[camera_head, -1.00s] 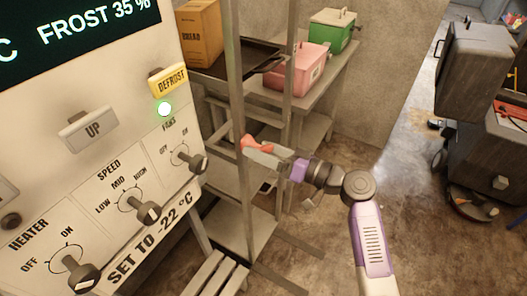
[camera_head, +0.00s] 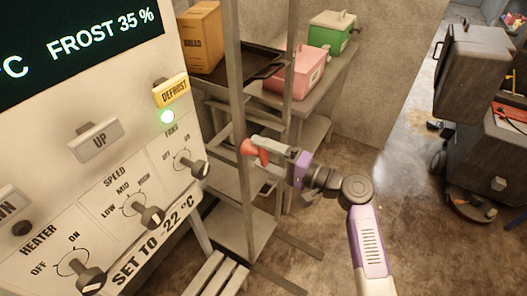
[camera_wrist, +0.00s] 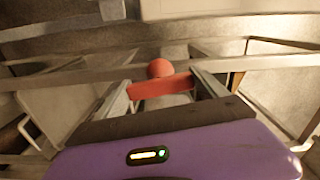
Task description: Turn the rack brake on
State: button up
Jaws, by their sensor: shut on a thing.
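The rack brake shows as a red lever (camera_head: 248,147) with a rounded knob, low on the metal rack (camera_head: 236,95). In the wrist view the red lever (camera_wrist: 160,87) lies crosswise between my fingers, its round end showing just beyond. My gripper (camera_head: 262,148) is shut on the red lever, at the rack's near post; it also shows in the wrist view (camera_wrist: 163,88). The lever's pivot is hidden, and I cannot read any brake marking.
A control panel (camera_head: 107,170) with knobs and a lit green lamp (camera_head: 167,116) fills the left. Behind the rack, a shelf holds a pink box (camera_head: 296,72) and a green box (camera_head: 331,35). Dark equipment (camera_head: 477,70) stands at the right. The floor between is clear.

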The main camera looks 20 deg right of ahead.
jog(key=shift+m, duration=0.7)
jog(key=shift+d+p, duration=0.1)
jog(key=shift+p, duration=0.2)
jog(key=o, duration=1.3)
jog(key=shift+s, duration=0.1)
jog(key=b+v, duration=0.1)
jog(key=v, duration=0.6)
jog(key=shift+s+d+b, duration=0.25)
jog(key=shift+b, duration=0.15)
